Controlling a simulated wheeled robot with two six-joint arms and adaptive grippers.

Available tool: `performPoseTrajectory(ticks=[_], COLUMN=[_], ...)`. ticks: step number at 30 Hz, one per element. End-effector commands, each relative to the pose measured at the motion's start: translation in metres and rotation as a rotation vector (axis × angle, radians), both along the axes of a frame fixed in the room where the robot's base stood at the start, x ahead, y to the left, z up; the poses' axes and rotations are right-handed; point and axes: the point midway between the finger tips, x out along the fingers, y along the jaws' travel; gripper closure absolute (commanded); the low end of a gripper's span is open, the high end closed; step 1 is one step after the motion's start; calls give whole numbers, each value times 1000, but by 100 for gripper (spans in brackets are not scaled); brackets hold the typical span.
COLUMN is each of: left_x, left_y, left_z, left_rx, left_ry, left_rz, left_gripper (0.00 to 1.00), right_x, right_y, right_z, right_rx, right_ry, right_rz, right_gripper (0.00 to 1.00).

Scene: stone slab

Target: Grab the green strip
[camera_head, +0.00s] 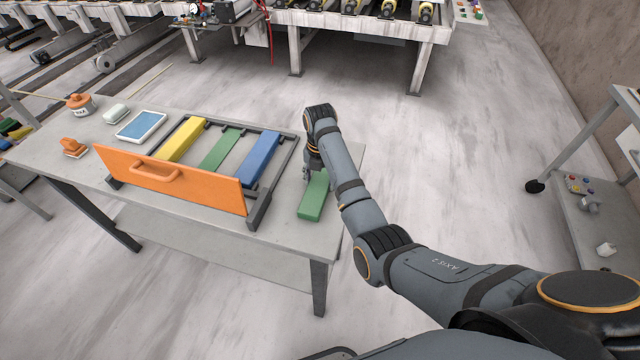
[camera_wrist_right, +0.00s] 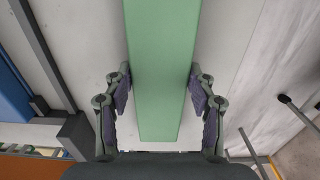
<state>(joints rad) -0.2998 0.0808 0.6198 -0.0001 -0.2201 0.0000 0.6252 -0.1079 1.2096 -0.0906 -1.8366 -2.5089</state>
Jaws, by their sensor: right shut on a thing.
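A loose green strip (camera_head: 313,200) is at the right end of the grey table, right of the rack. My right gripper (camera_head: 312,172) is over its far part, fingers pointing down. In the right wrist view the strip (camera_wrist_right: 163,60) runs between the two fingers of the gripper (camera_wrist_right: 160,88), which is shut on its sides. Whether the strip touches the table top is hard to tell. My left gripper is not in view.
The dark rack (camera_head: 286,160) holds a yellow strip (camera_head: 181,139) and a blue strip (camera_head: 258,157), with an orange handled panel (camera_head: 205,187) at its front. The table's right edge is close to the gripper.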

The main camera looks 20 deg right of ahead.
Motion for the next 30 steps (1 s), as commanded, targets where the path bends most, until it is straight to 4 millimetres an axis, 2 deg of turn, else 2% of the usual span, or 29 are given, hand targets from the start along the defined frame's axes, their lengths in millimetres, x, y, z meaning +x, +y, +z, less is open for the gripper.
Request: performPoseTrajectory(ticks=[1, 3, 4, 5, 11, 14, 18, 19, 22, 25, 30], left_x=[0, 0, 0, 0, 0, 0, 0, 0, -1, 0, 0], left_y=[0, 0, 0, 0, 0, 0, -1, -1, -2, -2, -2], left_z=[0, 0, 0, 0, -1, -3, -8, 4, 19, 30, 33], left_rx=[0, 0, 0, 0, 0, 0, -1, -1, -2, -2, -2], left_ry=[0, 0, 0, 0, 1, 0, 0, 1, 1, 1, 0], left_rz=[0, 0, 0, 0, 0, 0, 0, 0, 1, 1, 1], left_gripper=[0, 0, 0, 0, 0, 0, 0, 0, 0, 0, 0], right_x=[0, 0, 1, 1, 1, 2, 2, 1, 1, 0, 0], right_y=[0, 0, 0, 0, 0, 0, 0, 0, 0, 0, 0], right_z=[0, 0, 1, 1, 5, 20, 53, 67, 90, 99, 102], right_rx=[0, -1, 0, 0, 0, 1, 1, 0, 0, 0, 0], right_ry=[0, -1, -2, -2, -4, -6, -8, -5, -2, -1, -1], right_rz=[0, 0, 0, 0, 0, 0, 0, 0, 0, 0, 0], right_gripper=[84, 93, 93, 100, 100, 100, 100, 100, 100, 100, 100])
